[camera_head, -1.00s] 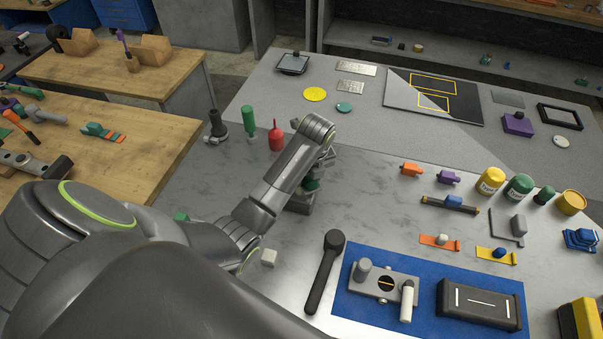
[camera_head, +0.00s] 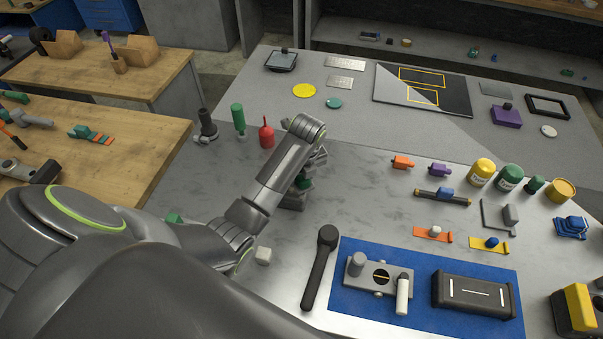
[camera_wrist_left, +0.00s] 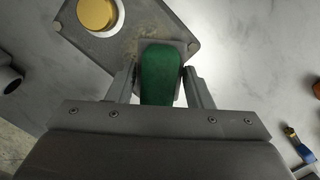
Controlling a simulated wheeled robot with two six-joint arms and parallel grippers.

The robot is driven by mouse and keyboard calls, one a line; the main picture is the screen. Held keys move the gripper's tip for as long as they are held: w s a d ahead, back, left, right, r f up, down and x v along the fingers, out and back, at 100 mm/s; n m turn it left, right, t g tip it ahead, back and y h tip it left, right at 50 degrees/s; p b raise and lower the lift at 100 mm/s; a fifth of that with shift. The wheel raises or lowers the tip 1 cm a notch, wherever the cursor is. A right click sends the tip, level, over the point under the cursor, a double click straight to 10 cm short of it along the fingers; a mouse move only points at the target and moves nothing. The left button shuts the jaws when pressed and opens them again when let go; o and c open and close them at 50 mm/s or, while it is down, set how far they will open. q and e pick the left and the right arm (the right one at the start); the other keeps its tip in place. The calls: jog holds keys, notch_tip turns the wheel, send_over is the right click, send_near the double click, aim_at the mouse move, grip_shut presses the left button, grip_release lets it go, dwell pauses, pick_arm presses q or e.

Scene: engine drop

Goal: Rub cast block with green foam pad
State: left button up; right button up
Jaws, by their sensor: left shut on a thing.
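My left gripper (camera_head: 310,162) is above the middle of the grey bench, partly hidden behind my own arm link. In the left wrist view my left gripper (camera_wrist_left: 158,72) is shut on the green foam pad (camera_wrist_left: 159,78), which sits between its two fingers. The cast block (camera_wrist_left: 135,28) is a grey, rough-edged plate with a round gold part in a white ring. The pad's far end lies over the block's edge; I cannot tell whether it touches. In the head view the pad (camera_head: 303,183) and block (camera_head: 293,201) show only in part. My right gripper is not in view.
A red bottle (camera_head: 266,133) and a green-handled tool (camera_head: 239,119) stand behind left. A black-handled tool (camera_head: 320,266) and a blue mat (camera_head: 345,301) with fixtures lie at the front. Small parts and pots stand right.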

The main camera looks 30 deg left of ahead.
pick_arm(q)
jog(key=shift+f, duration=0.45)
jog(key=shift+r, duration=0.1)
jog(key=shift+s+d, duration=0.1)
jog(key=shift+s, duration=0.2)
dwell(0.3)
jog(key=shift+s+a, duration=0.25)
jog(key=shift+a, duration=0.55)
jog(key=shift+s+a, duration=0.2)
jog(key=shift+a, duration=0.6)
